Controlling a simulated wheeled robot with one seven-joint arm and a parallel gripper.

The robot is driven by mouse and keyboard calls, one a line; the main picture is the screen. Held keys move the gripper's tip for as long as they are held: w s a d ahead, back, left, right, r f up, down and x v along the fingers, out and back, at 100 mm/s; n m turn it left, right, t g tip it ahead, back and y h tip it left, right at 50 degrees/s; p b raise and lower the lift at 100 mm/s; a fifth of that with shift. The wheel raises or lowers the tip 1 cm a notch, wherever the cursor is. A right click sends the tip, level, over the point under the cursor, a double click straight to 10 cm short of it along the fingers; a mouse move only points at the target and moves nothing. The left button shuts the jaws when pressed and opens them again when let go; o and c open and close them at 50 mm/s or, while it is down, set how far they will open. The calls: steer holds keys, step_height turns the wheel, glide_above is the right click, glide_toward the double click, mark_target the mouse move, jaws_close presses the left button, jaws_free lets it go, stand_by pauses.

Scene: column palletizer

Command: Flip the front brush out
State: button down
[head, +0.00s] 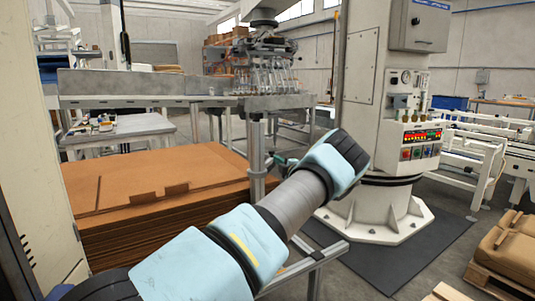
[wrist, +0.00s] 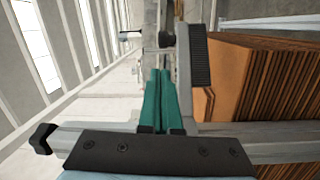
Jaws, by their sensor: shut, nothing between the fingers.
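A black bristled strip on a grey bar, which looks like the front brush (wrist: 200,55), stands upright in the picture in the wrist view, just left of the cardboard stack. My gripper (wrist: 162,80) is shut and empty, its teal fingers together just left of the brush's grey bar. I cannot tell whether they touch it. A black knob (wrist: 165,40) shows just beyond the fingertips. In the head view my gripper (head: 283,161) shows only as a small teal piece beside a grey post (head: 257,150). My forearm and wrist hide most of that area, and I cannot make out the brush there.
A tall stack of brown cardboard sheets (head: 150,190) lies left of the post; its edges fill the right of the wrist view (wrist: 265,80). A white column with a control panel (head: 420,140) stands to the right on a dark mat (head: 380,260). A loaded pallet (head: 510,250) is at far right.

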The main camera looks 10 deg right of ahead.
mark_target(272, 152)
steer(key=p+x, duration=0.1)
steer(key=x, duration=0.8)
stand_by(0.4)
steer(key=shift+s+d+m+t+h+p, duration=0.35)
steer(key=shift+d+m+h, duration=0.4)
steer(key=shift+h, duration=0.45)
steer(key=shift+s+d+f, duration=0.1)
steer(key=shift+s+d, duration=0.2)
steer(key=shift+d, duration=0.15)
steer(key=shift+s+d+b, duration=0.35)
steer(key=shift+s+d, duration=0.55)
steer(key=shift+s, duration=0.2)
steer(key=shift+s+d+b, duration=0.35)
steer(key=shift+s+d, duration=0.55)
steer(key=shift+s, duration=0.15)
